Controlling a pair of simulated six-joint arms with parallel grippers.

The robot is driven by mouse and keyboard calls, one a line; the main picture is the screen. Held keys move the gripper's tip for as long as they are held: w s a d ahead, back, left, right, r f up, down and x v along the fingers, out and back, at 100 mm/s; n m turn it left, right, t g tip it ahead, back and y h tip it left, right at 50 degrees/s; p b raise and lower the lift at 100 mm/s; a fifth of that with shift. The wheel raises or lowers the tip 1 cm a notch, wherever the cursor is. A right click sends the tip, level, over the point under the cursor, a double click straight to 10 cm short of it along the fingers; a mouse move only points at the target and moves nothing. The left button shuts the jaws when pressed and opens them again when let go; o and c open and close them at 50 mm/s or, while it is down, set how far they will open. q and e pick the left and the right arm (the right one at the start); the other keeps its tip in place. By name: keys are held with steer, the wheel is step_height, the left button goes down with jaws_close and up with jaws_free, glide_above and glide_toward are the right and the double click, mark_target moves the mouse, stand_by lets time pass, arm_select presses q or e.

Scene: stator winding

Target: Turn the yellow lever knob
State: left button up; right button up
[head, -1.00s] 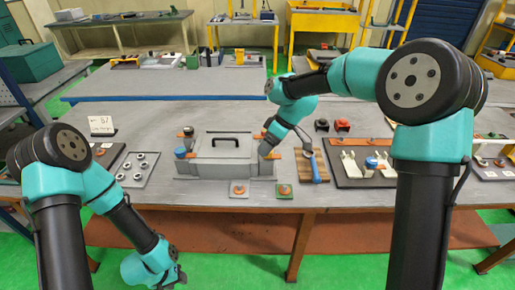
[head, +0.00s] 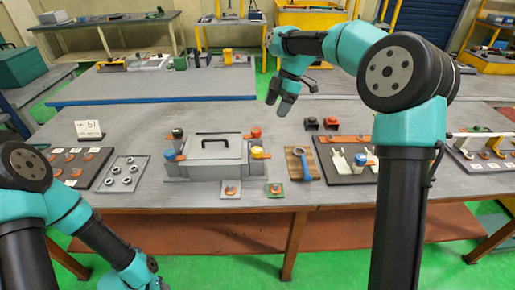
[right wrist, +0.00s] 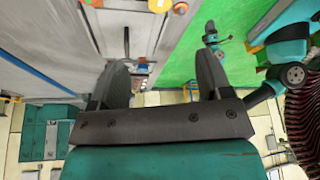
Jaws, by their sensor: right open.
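The yellow lever knob (head: 257,152) sits on an orange lever at the right end of the grey box (head: 212,160). It is uncovered and nothing touches it. A red knob (head: 256,132) stands just behind it. A blue knob (head: 168,155) and a black knob (head: 178,133) are at the box's left end. My right gripper (head: 279,103) is open and empty, above the table behind and right of the box. Its fingers stand apart in the right wrist view (right wrist: 165,66). My left arm is at the bottom left; its gripper is mostly cut off.
A wooden board with a blue-handled tool (head: 302,165) lies right of the box. A dark fixture board (head: 340,177) is farther right. A tray of rings (head: 122,174) lies left. Two small plates (head: 230,191) (head: 275,196) lie in front. The table behind the box is clear.

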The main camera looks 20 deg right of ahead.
mark_target(257, 150)
steer(key=x, duration=1.7)
steer(key=shift+f, duration=0.1)
steer(key=c, duration=0.9)
steer(key=shift+c, duration=0.2)
